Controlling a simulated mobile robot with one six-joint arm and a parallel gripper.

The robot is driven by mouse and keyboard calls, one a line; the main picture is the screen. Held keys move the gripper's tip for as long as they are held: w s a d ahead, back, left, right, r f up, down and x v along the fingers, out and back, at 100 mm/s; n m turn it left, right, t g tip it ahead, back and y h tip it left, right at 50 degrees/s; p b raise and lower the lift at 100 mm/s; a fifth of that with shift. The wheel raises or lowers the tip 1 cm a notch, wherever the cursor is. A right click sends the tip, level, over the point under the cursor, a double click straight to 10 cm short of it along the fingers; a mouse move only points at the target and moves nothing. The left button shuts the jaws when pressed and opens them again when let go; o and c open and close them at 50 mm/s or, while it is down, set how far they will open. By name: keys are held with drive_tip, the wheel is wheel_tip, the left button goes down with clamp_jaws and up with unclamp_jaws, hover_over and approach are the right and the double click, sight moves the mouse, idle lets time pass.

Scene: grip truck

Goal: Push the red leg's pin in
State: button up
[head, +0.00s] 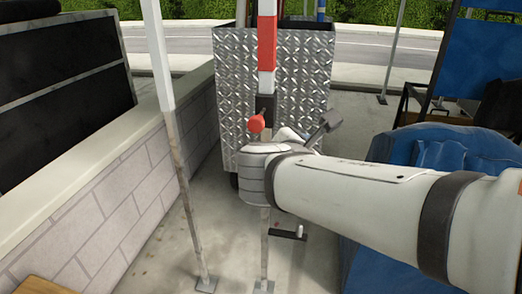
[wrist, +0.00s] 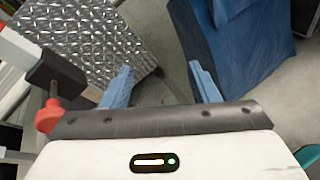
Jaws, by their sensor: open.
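The red leg (head: 267,45) is an upright pole with red and white bands, in the middle of the head view. Its pin has a red knob (head: 256,123) that sticks out beside a dark collar on the pole. In the wrist view the red knob (wrist: 49,117) and dark collar (wrist: 58,74) are at the left, outside my fingers. My gripper (wrist: 162,86) is open, with its two blue fingers apart and nothing between them. In the head view my wrist is in front of the pole just below the knob, and my fingertips are hidden.
A metal tread-plate box (head: 228,85) stands behind the pole. A white pole (head: 172,130) and a low block wall (head: 110,205) are at the left. A blue cover (head: 445,150) lies at the right.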

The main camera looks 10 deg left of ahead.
sight(255, 124)
drive_tip(key=s+a+r+n+t+y+b, duration=0.2)
drive_tip(key=a+n+t+y+b, duration=0.25)
drive_tip(key=a+n, duration=0.7)
drive_tip(key=w+m, duration=0.1)
drive_tip(key=w, duration=0.1)
drive_tip(key=w+a, duration=0.1)
drive_tip(key=w, duration=0.1)
drive_tip(key=w+a+m+b, duration=0.1)
drive_tip(key=w, duration=0.2)
drive_tip(key=shift+a+m, duration=0.1)
drive_tip(key=shift+m, duration=0.25)
drive_tip(key=shift+c, duration=0.4)
clamp_jaws()
